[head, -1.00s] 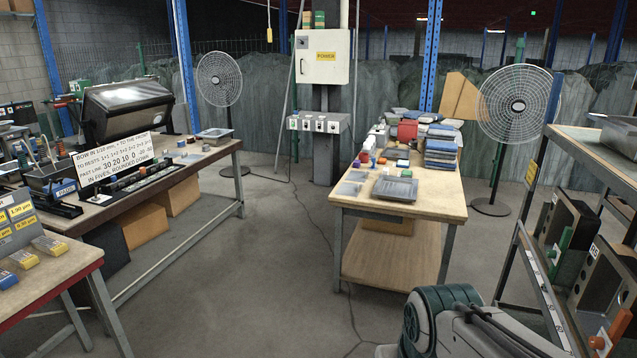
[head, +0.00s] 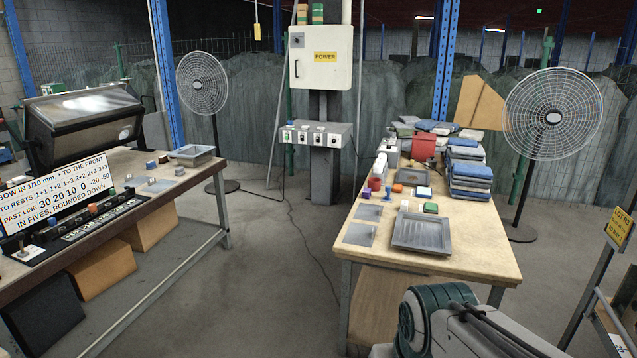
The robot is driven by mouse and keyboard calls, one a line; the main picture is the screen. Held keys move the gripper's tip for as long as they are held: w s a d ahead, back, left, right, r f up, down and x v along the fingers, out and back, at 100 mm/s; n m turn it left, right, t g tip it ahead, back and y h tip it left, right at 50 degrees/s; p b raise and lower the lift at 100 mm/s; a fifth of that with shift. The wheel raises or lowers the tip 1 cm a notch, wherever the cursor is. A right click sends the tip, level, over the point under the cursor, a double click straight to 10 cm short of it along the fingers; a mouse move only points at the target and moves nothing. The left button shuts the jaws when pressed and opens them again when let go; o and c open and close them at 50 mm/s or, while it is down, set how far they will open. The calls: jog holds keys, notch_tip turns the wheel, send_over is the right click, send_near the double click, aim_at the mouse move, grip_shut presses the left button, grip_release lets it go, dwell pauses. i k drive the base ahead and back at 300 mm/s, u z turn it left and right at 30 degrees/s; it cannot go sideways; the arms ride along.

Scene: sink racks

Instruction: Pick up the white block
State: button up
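A small white block (head: 404,206) stands on the wooden table (head: 470,255) on the right, just behind the grey tray (head: 421,233). A green block (head: 431,208) lies to its right. A block with a white top and blue lower part (head: 424,191) lies a little farther back. A larger white object (head: 380,166) stands at the table's left rear. I cannot tell for certain which of these is the task's white block. My gripper is not in view; only part of my arm shows at the bottom.
Flat grey plates (head: 359,235) lie left of the tray. Folded cloths (head: 470,172) are stacked at the right rear. A fan (head: 552,115) stands behind the table. A workbench (head: 150,205) with a sign and blocks is on the left.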

aim_at(404, 207)
jog(key=i, duration=0.3)
jog(key=z, duration=2.8)
jog(key=i, duration=0.75)
jog(key=u, duration=2.55)
